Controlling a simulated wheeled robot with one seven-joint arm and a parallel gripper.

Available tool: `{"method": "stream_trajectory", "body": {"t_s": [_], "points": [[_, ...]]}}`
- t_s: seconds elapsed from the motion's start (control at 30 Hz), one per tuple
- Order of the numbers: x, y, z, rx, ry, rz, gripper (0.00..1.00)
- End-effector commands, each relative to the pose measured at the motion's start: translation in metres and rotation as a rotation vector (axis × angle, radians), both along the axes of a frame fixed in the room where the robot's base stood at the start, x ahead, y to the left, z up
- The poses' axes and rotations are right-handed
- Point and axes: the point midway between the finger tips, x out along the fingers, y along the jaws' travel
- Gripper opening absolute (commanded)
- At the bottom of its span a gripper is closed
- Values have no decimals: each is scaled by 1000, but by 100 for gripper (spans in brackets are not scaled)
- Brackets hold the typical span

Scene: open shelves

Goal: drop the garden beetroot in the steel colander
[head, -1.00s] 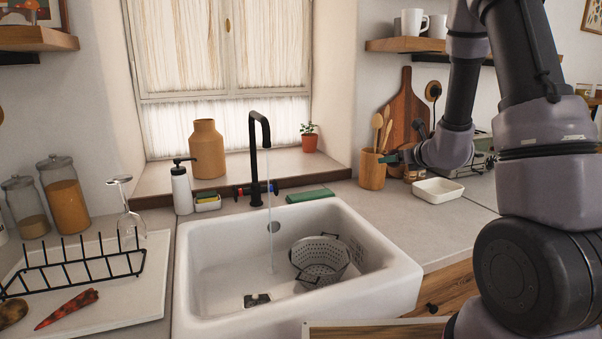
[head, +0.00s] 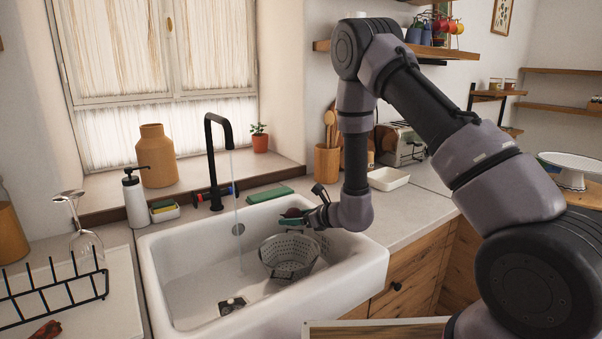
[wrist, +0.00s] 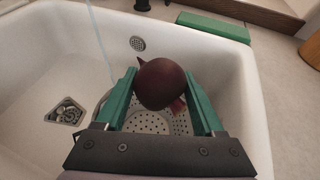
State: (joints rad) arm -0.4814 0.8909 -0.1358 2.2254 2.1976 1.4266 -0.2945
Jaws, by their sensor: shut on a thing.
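The garden beetroot (wrist: 161,84) is dark red and round, held between the green fingers of my gripper (wrist: 163,92) in the wrist view. In the head view the beetroot (head: 294,213) shows small at the tip of my gripper (head: 292,220). The gripper is above the far part of the steel colander (head: 288,262). The colander is grey and perforated and stands in the right part of the white sink. In the wrist view the colander (wrist: 150,122) shows below the beetroot, partly hidden by it and by the fingers.
The white sink (head: 195,312) surrounds the colander. A black tap (head: 210,165) runs a thin stream of water left of my gripper. A green cloth-like block (head: 270,194) lies behind the sink. A dish rack (head: 50,292) and an upturned glass (head: 85,240) stand left.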

Motion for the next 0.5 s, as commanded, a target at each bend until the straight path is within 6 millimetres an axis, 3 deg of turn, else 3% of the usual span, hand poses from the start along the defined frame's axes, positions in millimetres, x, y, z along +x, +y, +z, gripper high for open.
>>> {"method": "stream_trajectory", "body": {"t_s": [0.5], "points": [[1, -1, -51, -1, 0, -2, 12]]}}
